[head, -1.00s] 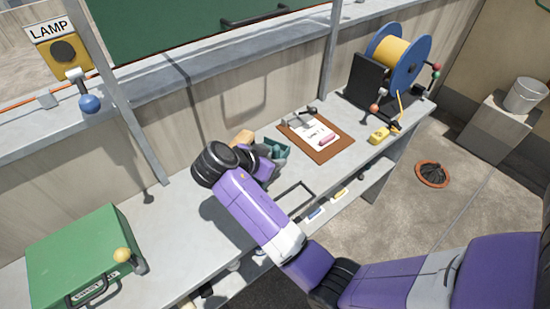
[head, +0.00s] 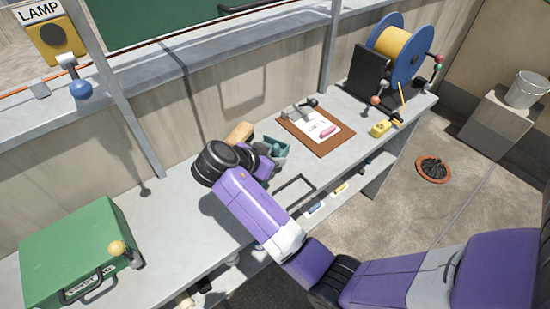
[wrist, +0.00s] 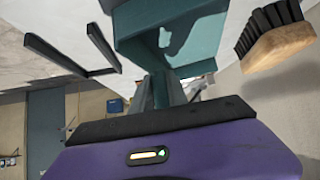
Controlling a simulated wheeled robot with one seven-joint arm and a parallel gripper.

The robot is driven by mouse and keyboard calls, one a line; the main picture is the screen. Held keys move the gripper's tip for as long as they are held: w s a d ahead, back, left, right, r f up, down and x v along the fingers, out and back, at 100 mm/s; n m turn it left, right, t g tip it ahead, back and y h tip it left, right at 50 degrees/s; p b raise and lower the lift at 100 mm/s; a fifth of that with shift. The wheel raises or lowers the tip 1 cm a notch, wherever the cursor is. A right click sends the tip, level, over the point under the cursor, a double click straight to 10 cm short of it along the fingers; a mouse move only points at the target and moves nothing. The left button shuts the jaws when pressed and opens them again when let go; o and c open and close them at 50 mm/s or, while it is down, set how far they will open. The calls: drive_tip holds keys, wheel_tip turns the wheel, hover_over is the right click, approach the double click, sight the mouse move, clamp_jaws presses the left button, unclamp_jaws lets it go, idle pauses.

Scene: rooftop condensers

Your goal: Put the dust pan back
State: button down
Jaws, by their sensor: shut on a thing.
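The dust pan is teal. In the wrist view the dust pan (wrist: 175,35) fills the top middle, its handle running down between my fingers. My gripper (wrist: 168,92) is shut on that handle. In the head view the dust pan (head: 279,149) shows just beyond my gripper (head: 263,162), above the grey bench, partly hidden by my wrist. I cannot tell whether it touches the bench. A hand brush with a wooden back and dark bristles (wrist: 272,42) lies beside the pan; its wooden back also shows in the head view (head: 238,133).
A black U-shaped frame (head: 295,190) is at the bench's front edge, right of my wrist. A brown clipboard (head: 308,139) lies beyond the pan. A cable reel (head: 393,48) stands at the far right end. A green case (head: 78,250) occupies the left end. Bare bench lies between case and arm.

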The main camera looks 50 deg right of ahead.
drive_tip(key=shift+f, duration=0.3)
drive_tip(key=c, duration=1.2)
unclamp_jaws()
drive_tip(key=b+v, duration=0.1)
drive_tip(key=v, duration=0.6)
drive_tip(key=shift+a+r, duration=0.25)
drive_tip(key=shift+a, duration=0.05)
